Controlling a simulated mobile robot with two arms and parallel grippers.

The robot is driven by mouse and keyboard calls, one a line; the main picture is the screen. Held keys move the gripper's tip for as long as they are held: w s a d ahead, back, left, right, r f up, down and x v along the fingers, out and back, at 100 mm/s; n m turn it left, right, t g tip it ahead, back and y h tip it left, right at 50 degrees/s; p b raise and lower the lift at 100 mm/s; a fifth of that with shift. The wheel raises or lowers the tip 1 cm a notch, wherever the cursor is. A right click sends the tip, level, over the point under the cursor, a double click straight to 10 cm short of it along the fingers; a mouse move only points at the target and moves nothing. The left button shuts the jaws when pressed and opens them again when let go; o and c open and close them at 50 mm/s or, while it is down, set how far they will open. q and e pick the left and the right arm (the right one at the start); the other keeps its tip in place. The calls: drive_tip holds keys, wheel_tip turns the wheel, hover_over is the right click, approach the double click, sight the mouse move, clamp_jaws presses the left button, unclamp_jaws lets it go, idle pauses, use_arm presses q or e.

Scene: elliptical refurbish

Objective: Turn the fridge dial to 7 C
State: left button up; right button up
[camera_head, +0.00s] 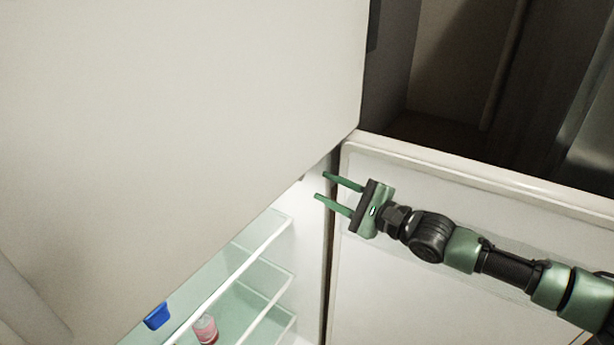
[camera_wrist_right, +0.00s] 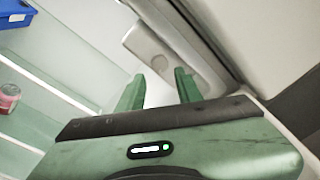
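The fridge interior with glass shelves (camera_head: 262,262) shows at the lower middle of the head view. My right gripper (camera_head: 321,186) is at the right edge of the fridge opening, its two green fingers apart and empty, pointing left. In the right wrist view the open fingers (camera_wrist_right: 158,88) point toward a pale housing (camera_wrist_right: 150,45) at the top of the inside wall. A small round shape on it (camera_wrist_right: 160,63) looks like the dial, just beyond and between the fingertips. Its marks are too small to read. I cannot tell whether the fingers touch it. The dial is hidden in the head view. My left gripper is out of view.
A large white panel (camera_head: 180,110) covers the upper left, above the fridge interior. A blue container (camera_head: 157,316) and a pink jar (camera_head: 205,328) are inside on the left. A white cabinet front (camera_head: 400,290) stands to the right, beneath my right arm.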

drive_tip(key=p+x, duration=0.1)
drive_tip(key=x, duration=0.4)
drive_tip(key=shift+w+a, duration=0.15)
drive_tip(key=shift+a, duration=0.05)
clamp_jaws()
drive_tip(key=shift+n, duration=0.7)
unclamp_jaws()
